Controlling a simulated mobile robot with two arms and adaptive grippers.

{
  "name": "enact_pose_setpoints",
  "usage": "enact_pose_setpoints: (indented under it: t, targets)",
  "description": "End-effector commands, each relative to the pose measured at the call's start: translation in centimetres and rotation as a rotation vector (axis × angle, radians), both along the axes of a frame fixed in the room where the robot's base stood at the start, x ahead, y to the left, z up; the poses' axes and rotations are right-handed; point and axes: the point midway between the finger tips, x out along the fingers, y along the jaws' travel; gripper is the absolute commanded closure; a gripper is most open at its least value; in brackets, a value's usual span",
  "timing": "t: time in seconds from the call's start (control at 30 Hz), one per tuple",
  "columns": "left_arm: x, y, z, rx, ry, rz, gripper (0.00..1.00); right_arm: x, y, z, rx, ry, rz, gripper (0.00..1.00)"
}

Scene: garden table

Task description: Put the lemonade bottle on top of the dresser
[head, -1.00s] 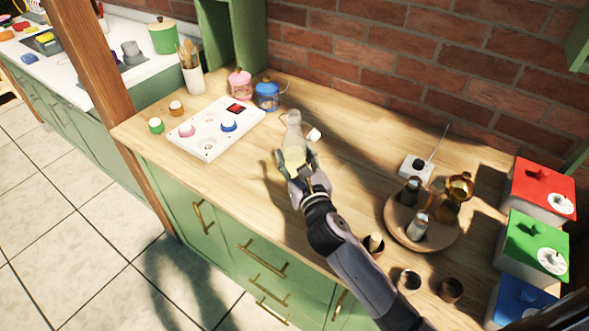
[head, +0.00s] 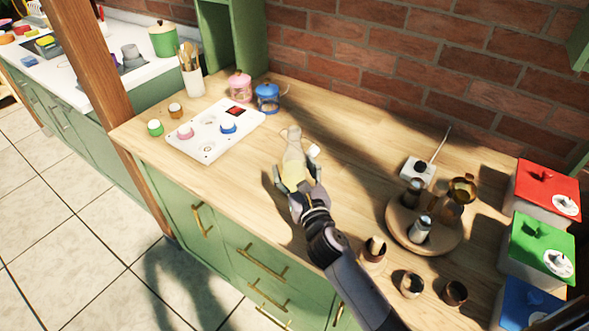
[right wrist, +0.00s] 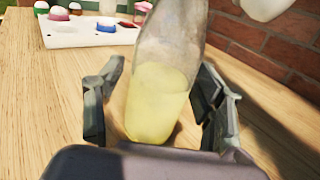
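The lemonade bottle (head: 293,152) is clear glass with pale yellow liquid in its lower part. It stands on the wooden top of the green dresser (head: 240,166), near the middle. A white stopper-like piece (head: 314,150) shows beside its neck. My right gripper (head: 296,174) is around the lower bottle from the front. In the right wrist view, the bottle (right wrist: 160,95) is between the spread fingers of the right gripper (right wrist: 160,105). A gap shows at the left finger; the right finger is close, and contact there cannot be told. My left gripper is not in view.
A white panel with coloured knobs (head: 212,146) lies to the left. A round wooden tray (head: 398,236) with bottles stands to the right, with several small cups in front. Red, green (head: 543,242) and blue boxes line the right end. A brick wall is behind.

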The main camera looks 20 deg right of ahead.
Motion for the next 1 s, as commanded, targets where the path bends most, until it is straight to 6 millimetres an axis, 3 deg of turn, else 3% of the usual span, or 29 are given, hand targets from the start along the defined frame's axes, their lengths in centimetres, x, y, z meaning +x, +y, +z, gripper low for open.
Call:
enact_pose_setpoints:
  t: [0.37,0.8,1.0]
  targets:
    - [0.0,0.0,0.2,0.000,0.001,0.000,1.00,-0.2,0.0,0.3,0.001,0.001,0.000,0.35]
    - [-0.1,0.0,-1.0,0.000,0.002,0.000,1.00,-8.7,0.1,0.0,0.001,0.002,0.001,0.35]
    - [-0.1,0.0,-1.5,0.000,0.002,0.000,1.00,-11.3,0.1,0.1,0.001,0.001,0.000,0.35]
